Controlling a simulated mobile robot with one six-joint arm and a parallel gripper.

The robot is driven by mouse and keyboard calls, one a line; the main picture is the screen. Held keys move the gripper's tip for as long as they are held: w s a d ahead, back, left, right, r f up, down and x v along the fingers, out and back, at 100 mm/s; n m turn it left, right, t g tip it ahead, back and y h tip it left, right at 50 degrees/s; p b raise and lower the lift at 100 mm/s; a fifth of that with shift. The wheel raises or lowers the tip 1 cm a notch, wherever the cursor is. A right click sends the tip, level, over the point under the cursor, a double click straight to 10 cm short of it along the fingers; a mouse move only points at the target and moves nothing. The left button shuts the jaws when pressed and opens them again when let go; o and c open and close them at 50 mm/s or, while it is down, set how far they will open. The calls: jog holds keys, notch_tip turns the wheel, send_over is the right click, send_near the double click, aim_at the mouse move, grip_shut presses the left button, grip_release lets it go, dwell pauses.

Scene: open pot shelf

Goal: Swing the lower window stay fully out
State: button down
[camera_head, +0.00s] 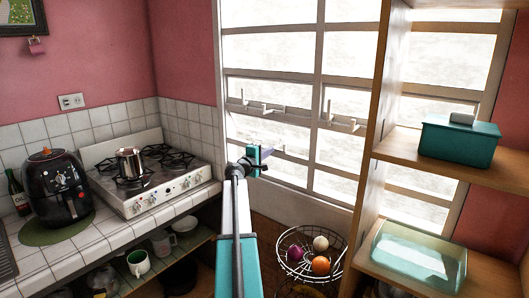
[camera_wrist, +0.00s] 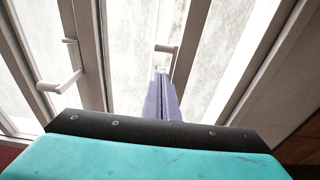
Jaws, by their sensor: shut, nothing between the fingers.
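My gripper (camera_head: 266,153) is in front of the lower part of the window in the head view. In the wrist view its purple fingers (camera_wrist: 161,98) are together and hold nothing. A short pale window stay (camera_wrist: 166,48) shows right at the fingertips; I cannot tell whether they touch it. In the head view a small pale piece (camera_head: 279,148), probably this stay, shows just right of my gripper, which hides part of it. How far the stay is swung out cannot be told.
Other pale stays (camera_head: 265,108) (camera_head: 345,125) sit higher on the window frame; a pale handle (camera_wrist: 60,82) shows left in the wrist view. A wooden shelf (camera_head: 365,150) stands right, a wire fruit basket (camera_head: 288,266) below, the stove (camera_head: 150,190) left.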

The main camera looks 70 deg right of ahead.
aim_at(284, 147)
jog(key=shift+s+d+p, duration=0.45)
jog(key=shift+s+d, duration=0.15)
jog(key=shift+s, duration=0.2)
jog(key=shift+s+d+p, duration=0.45)
jog(key=shift+s+d, duration=0.15)
jog(key=shift+s, duration=0.2)
jog(key=shift+f+b, duration=0.1)
jog(key=shift+b, duration=0.2)
jog(key=shift+s+d+f+b, duration=0.1)
jog(key=shift+s+d+b, duration=0.15)
jog(key=shift+b, duration=0.35)
jog(key=shift+s+d+b, duration=0.35)
jog(key=shift+b, duration=0.55)
jog(key=shift+s, duration=0.1)
jog(key=shift+s+d+r+b, duration=0.1)
jog(key=shift+s+r+b, duration=0.05)
jog(key=shift+r+b, duration=0.2)
